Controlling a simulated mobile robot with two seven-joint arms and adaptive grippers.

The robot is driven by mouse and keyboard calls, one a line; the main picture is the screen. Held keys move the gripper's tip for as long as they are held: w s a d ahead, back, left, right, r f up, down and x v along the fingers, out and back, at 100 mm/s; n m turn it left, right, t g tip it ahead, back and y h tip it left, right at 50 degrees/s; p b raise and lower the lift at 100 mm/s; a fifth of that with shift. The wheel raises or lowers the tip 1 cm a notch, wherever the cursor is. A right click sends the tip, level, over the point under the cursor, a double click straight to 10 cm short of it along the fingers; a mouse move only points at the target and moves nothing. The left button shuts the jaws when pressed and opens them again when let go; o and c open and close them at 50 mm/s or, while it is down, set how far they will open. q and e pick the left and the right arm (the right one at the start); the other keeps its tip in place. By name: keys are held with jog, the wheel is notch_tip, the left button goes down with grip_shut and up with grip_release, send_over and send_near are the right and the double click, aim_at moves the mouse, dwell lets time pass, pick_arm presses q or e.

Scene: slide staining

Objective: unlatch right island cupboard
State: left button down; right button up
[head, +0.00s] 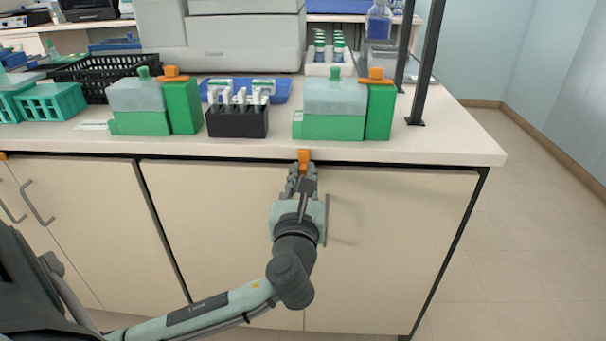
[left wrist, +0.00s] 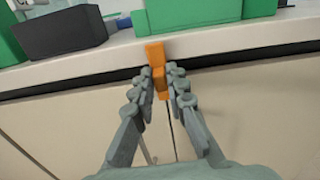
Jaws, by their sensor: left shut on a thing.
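The right island cupboard (head: 390,250) has pale doors below the white counter. An orange latch (head: 304,157) sits at the top, under the counter edge, where the two doors meet. My left gripper (head: 302,172) reaches up to it from below. In the left wrist view the fingers of my left gripper (left wrist: 160,85) are on either side of the orange latch (left wrist: 156,60), shut on its lower part. The upper part of the latch stands clear above the fingertips. The doors look closed. A handle is partly hidden behind my gripper. My right gripper is not in view.
On the counter (head: 440,150) above stand green-and-grey boxes (head: 333,110) and a black rack (head: 237,121) close to the front edge. A dark post (head: 428,60) rises at the right. The floor (head: 530,220) right of the island is clear.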

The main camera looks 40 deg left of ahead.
pick_arm(q)
jog(key=shift+n, duration=0.6)
jog(key=shift+a+n, duration=0.1)
jog(key=shift+n, duration=1.1)
jog(key=n, duration=0.3)
jog(key=shift+n, duration=0.4)
jog(key=shift+a+n, duration=0.1)
jog(key=shift+n, duration=0.7)
jog(key=n, duration=0.2)
jog(key=shift+f+n+b, duration=0.1)
jog(key=shift+n+b, duration=0.2)
jog(key=shift+n, duration=0.1)
jog(key=shift+s+n, duration=0.1)
jog(key=shift+n, duration=0.8)
jog(key=shift+n+b, duration=0.45)
jog(key=shift+n, duration=1.45)
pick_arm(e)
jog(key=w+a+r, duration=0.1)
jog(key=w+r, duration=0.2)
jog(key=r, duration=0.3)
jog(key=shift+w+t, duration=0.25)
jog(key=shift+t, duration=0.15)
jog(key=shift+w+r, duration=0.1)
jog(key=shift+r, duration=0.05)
